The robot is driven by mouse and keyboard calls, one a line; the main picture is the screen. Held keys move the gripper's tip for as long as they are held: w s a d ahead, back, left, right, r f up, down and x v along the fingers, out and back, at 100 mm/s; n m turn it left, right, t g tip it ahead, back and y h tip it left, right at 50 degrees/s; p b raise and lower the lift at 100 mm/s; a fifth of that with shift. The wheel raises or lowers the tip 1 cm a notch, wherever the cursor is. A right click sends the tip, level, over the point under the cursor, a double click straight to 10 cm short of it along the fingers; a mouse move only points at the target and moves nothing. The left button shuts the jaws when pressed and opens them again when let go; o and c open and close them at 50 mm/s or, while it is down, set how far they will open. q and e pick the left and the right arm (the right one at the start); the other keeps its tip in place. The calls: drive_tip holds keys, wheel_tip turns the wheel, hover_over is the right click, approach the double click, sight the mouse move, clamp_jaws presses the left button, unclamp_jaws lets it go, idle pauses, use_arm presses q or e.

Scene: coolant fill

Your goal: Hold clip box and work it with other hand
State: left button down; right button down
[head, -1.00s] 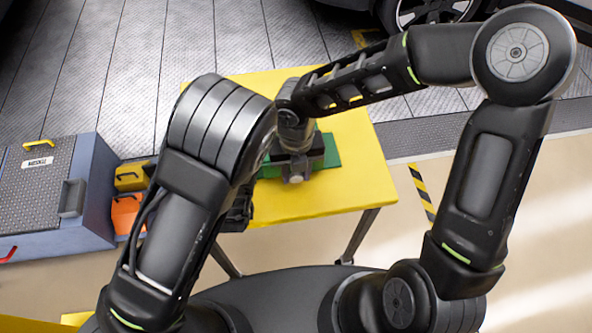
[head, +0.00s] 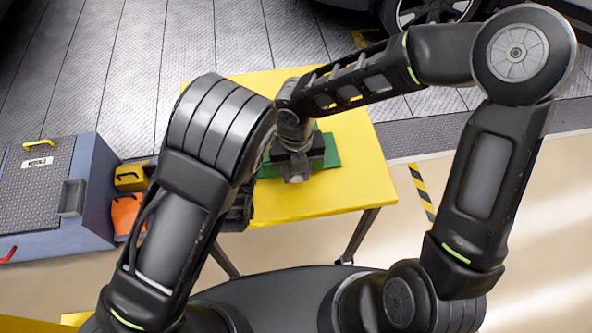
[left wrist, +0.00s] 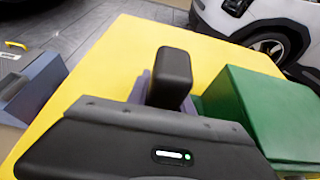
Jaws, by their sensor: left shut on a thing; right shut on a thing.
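My left gripper (left wrist: 172,80) shows in the left wrist view as a dark upright finger above its black housing. It is shut on a purple-grey piece, which shows only in part behind the finger. A green box (left wrist: 265,110) with a flat top stands to its right on the table; it shows in part in the head view (head: 328,155). In the head view my left gripper is mostly hidden behind my left arm. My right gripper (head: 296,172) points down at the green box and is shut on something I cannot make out. I cannot tell which piece is the clip box.
The yellow table (head: 350,190) has bare room right of and in front of the green box. A blue-grey chest (head: 50,200) with a ribbed lid stands at left, beside a yellow bin (head: 130,178) and an orange bin (head: 126,212). A car wheel (head: 425,10) is behind.

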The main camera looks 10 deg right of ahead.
use_arm(q)
drive_tip(key=shift+f, duration=0.15)
drive_tip(key=shift+s, duration=0.1)
use_arm(e)
drive_tip(key=s, duration=0.8)
drive_tip(key=c, duration=1)
unclamp_jaws()
drive_tip(key=shift+w, duration=0.1)
wheel_tip(320, 180, up, 12)
